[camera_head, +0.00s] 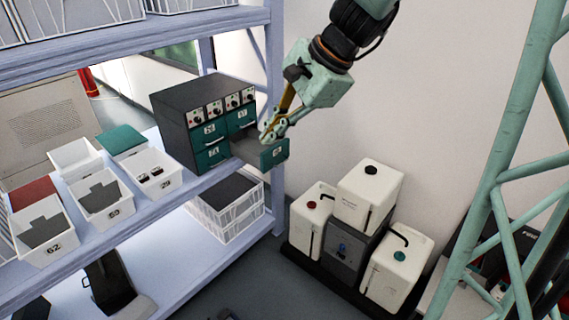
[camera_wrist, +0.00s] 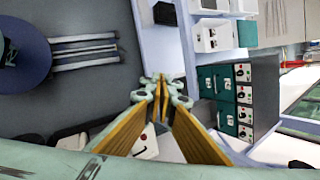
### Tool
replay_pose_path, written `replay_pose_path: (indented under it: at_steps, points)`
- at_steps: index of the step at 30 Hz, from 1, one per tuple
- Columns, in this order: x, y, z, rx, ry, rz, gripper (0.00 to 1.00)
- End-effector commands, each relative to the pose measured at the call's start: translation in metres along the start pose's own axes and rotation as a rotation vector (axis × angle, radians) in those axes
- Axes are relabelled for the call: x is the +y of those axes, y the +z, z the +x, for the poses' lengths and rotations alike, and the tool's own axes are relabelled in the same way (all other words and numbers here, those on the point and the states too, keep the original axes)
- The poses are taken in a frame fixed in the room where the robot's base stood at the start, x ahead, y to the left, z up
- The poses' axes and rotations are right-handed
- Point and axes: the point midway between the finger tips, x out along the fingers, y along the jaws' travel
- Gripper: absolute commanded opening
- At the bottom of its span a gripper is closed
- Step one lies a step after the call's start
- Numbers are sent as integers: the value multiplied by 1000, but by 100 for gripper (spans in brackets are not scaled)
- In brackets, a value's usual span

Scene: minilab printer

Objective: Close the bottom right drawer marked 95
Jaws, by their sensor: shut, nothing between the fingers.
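A dark cabinet (camera_head: 180,117) with teal drawers stands on the shelf, and it also shows turned sideways in the wrist view (camera_wrist: 262,95). Its bottom right drawer (camera_head: 274,153) is pulled out, with its teal front standing well clear of the cabinet face. The other drawers look closed. My gripper (camera_head: 268,135) is shut and empty. In the head view its fingertips appear at the top of the open drawer's front; I cannot tell if they touch it. In the wrist view the closed fingers (camera_wrist: 161,82) point toward the shelf edge, and the open drawer is mostly hidden behind them.
White bins (camera_head: 104,203) and a teal-lidded box (camera_head: 121,141) stand on the shelf left of the cabinet. A green lattice frame (camera_head: 497,205) rises at the far right. The space before the cabinet is open.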

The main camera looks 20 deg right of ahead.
Motion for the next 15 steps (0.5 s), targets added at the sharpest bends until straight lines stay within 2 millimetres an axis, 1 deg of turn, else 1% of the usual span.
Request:
replay_pose_path:
  at_steps: [1, 5, 15]
  points:
    - [-4, -10, 7, -2, -7, 40, 0]
    - [-14, -33, 21, -7, -27, 143, 0]
    - [-35, -101, 57, -13, -81, 412, 0]
